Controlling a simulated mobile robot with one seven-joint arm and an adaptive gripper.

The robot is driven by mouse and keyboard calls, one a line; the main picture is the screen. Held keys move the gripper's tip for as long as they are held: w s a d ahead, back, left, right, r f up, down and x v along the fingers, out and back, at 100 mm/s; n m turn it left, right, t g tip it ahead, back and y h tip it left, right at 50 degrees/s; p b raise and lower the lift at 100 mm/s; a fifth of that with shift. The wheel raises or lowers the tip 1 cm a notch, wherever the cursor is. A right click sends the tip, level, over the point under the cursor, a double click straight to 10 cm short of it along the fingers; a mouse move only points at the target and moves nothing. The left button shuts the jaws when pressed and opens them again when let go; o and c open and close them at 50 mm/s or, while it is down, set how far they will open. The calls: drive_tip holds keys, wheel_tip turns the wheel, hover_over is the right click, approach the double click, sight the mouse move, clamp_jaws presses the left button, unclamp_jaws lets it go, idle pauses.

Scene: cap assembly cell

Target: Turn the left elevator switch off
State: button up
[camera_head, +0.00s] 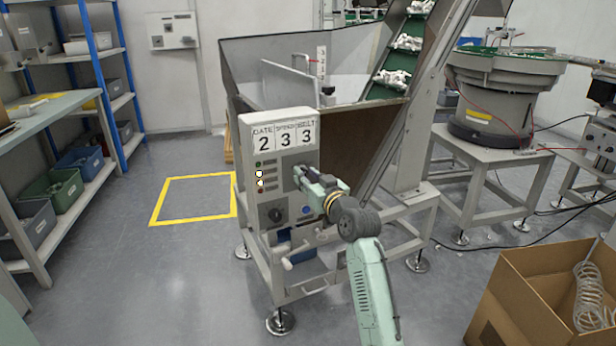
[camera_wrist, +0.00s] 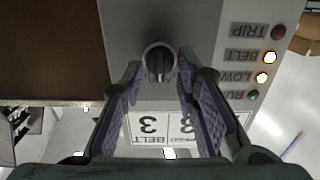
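The grey control panel (camera_head: 284,190) is on the front of the elevator hopper, under a display reading 2, 3, 3. My gripper (camera_head: 302,178) is in front of its upper right part. In the wrist view, upside down, a round dark switch knob (camera_wrist: 159,62) with an upright grip bar is just between and beyond my fingertips. My gripper (camera_wrist: 159,75) is open, with a gap on both sides of the knob; I cannot tell whether it touches. Another black knob (camera_head: 276,214) is low on the panel. Which one is the left elevator switch is not readable.
Indicator lights run down the panel's side; the BELT light (camera_wrist: 270,57) and LOW light (camera_wrist: 262,78) are lit. A blue button (camera_head: 306,210) sits under my wrist. A cardboard box (camera_head: 530,300) is at front right. The floor inside the yellow outline (camera_head: 160,200) is clear.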

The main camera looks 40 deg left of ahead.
drive_tip(key=shift+c, duration=0.5)
clamp_jaws()
drive_tip(key=shift+f+b, duration=0.1)
drive_tip(key=shift+b, duration=0.25)
drive_tip(key=shift+f+n+b, duration=0.1)
drive_tip(key=shift+n+b, duration=0.2)
drive_tip(key=shift+b, duration=0.05)
drive_tip(key=shift+s+n+b, duration=0.15)
drive_tip(key=shift+n+b, duration=3.95)
